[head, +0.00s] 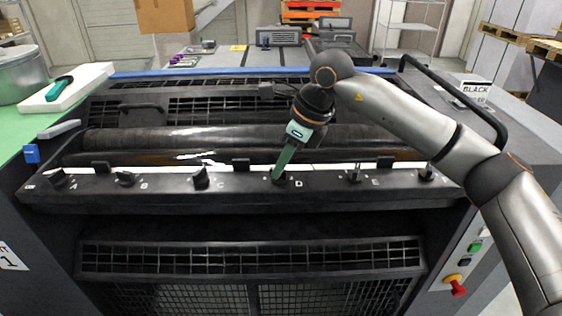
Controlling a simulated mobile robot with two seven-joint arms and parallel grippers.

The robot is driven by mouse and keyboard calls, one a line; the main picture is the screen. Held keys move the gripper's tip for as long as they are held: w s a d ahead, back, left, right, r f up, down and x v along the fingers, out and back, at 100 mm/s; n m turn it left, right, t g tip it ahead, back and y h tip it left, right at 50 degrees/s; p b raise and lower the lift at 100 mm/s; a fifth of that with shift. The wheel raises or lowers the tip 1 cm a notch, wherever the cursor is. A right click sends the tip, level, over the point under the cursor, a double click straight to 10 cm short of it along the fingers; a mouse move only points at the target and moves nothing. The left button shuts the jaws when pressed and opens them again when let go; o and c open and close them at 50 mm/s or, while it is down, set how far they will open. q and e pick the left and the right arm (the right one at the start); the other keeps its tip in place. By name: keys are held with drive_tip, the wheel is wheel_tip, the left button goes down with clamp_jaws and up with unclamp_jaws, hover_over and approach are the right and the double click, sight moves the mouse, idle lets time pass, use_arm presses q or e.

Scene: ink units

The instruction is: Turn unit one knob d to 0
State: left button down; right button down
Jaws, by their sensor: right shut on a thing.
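The ink unit (240,190) carries a row of black knobs along its front bar, lettered from A at the left. Knob d (279,180) sits beside the letter D, right of the middle, and is mostly hidden by my right gripper (279,174). The gripper's green fingers reach down onto knob d and are shut on it. The knob's pointer and scale marks are too small and covered to read. My left gripper does not show.
Other knobs stand close by: knob C (200,178) to the left and knob E (354,174) to the right. Dark rollers (150,140) lie behind the bar. A black handrail (470,92) curves at the right, and a red stop button (457,287) is low at the right.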

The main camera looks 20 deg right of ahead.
drive_tip(key=shift+r+n, duration=0.1)
drive_tip(key=shift+n, duration=0.4)
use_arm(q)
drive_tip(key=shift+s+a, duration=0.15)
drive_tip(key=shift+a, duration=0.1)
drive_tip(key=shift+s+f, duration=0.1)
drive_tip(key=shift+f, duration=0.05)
use_arm(e)
drive_tip(key=shift+n, duration=0.3)
drive_tip(key=c, duration=0.9)
unclamp_jaws()
use_arm(q)
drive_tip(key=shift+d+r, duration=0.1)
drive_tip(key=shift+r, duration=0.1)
drive_tip(key=shift+p, duration=0.4)
use_arm(e)
drive_tip(key=v, duration=1.2)
drive_tip(key=shift+w+d+r, duration=0.2)
drive_tip(key=shift+w+d, duration=0.05)
drive_tip(key=shift+d, duration=0.05)
drive_tip(key=shift+g, duration=0.3)
